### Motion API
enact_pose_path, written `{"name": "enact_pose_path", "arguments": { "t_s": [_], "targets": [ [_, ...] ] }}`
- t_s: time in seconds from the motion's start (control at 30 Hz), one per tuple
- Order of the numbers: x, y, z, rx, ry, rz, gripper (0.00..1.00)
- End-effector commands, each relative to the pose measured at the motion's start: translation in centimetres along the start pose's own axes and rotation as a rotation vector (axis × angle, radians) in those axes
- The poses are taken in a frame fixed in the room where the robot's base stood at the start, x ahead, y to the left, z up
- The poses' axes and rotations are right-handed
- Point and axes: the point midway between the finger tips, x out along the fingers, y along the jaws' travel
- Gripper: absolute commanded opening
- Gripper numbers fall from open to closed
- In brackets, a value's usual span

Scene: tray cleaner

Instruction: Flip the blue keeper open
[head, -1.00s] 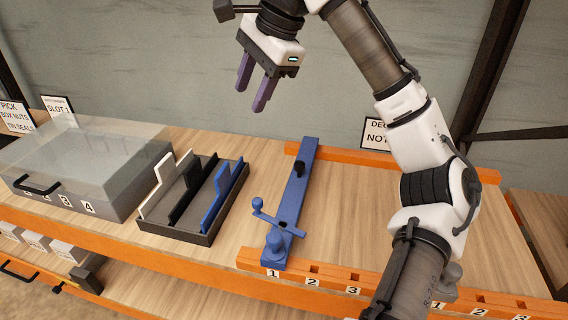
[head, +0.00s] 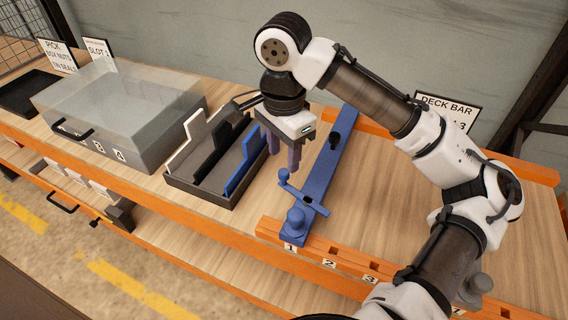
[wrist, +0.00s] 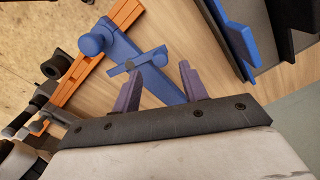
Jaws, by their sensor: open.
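The blue keeper (head: 303,195) is a thin lever with a small round knob at its left end. It lies across the front part of the blue deck bar (head: 328,157), just behind the bar's large knob (head: 295,219). My gripper (head: 284,160) is open and points down, just behind and above the keeper's small knob. In the wrist view the keeper (wrist: 138,60) shows beyond my two purple fingertips (wrist: 158,71), with its knob end between them in the picture. I cannot tell whether the fingers touch it.
A dark tray (head: 200,192) with white, black and blue upright plates stands close to the left of my gripper. A clear-lidded box (head: 115,110) is farther left. An orange slotted rail (head: 340,262) runs along the front edge. The wooden deck right of the bar is clear.

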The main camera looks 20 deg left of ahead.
Motion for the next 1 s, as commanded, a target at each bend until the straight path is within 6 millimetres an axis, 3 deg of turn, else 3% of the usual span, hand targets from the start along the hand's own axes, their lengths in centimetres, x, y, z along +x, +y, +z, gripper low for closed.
{"name": "enact_pose_path", "arguments": {
  "t_s": [0.1,0.3,0.67,1.0],
  "targets": [
    [2.0,0.0,0.1,-0.001,-0.004,0.000,0.43],
    [4.0,0.0,0.0,-0.001,-0.001,0.000,0.43],
    [4.5,0.0,0.0,0.000,0.000,-0.001,0.43],
    [4.4,0.0,0.0,0.000,0.000,-0.001,0.00]
  ]
}}
